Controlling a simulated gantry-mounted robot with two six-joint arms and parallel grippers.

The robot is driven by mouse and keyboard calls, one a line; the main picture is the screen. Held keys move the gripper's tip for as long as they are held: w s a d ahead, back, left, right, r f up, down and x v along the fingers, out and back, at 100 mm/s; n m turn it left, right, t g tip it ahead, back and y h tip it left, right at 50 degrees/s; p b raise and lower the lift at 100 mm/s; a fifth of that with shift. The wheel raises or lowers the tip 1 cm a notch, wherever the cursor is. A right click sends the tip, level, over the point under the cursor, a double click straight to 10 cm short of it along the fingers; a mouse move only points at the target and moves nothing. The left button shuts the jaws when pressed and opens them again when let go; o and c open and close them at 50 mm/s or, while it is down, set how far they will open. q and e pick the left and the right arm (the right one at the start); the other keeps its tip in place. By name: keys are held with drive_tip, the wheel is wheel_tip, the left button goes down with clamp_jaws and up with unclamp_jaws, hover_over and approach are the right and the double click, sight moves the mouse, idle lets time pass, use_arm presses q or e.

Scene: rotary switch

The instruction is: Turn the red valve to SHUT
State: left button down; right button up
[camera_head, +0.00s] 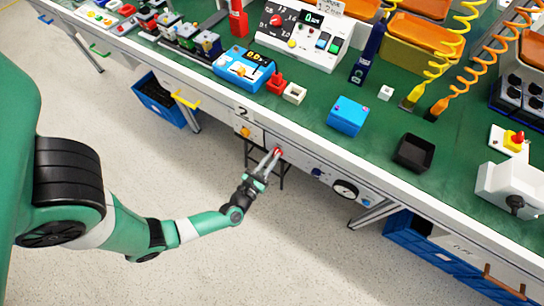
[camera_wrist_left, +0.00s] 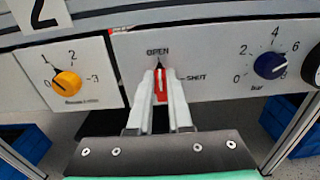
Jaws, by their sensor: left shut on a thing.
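The red valve (camera_wrist_left: 161,84) is on the light grey front panel of the bench, with its dark pointer tip up at the word OPEN; the word SHUT (camera_wrist_left: 196,77) is to its right. In the head view the red valve (camera_head: 278,150) shows small at the panel. My left gripper (camera_wrist_left: 161,88) is shut on the red valve, one pale finger on each side of it. My left gripper also shows in the head view (camera_head: 272,158), reaching up to the panel. The fingers hide the valve's sides. My right gripper is not in view.
A yellow knob (camera_wrist_left: 67,84) with numbers is left of the valve, and a blue knob (camera_wrist_left: 269,65) marked bar is to its right. A gauge (camera_head: 345,189) is farther right on the panel. Blue crates (camera_head: 158,97) stand under the bench. The floor before the panel is clear.

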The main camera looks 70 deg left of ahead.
use_arm(q)
drive_tip(key=shift+w+d+f+m+p, duration=0.2)
drive_tip(key=shift+f+m, duration=0.1)
drive_tip(key=shift+m, duration=2.65)
drive_tip(key=shift+w+d+f+m+p, duration=0.15)
drive_tip(key=shift+d+f+m, duration=0.15)
drive_tip(key=shift+m, duration=2.6)
drive_tip(key=shift+w+d+f+m+p, duration=0.2)
drive_tip(key=shift+f+m, duration=0.15)
drive_tip(key=shift+m, duration=2.6)
drive_tip(key=c, duration=0.8)
unclamp_jaws()
drive_tip(key=shift+c, duration=0.2)
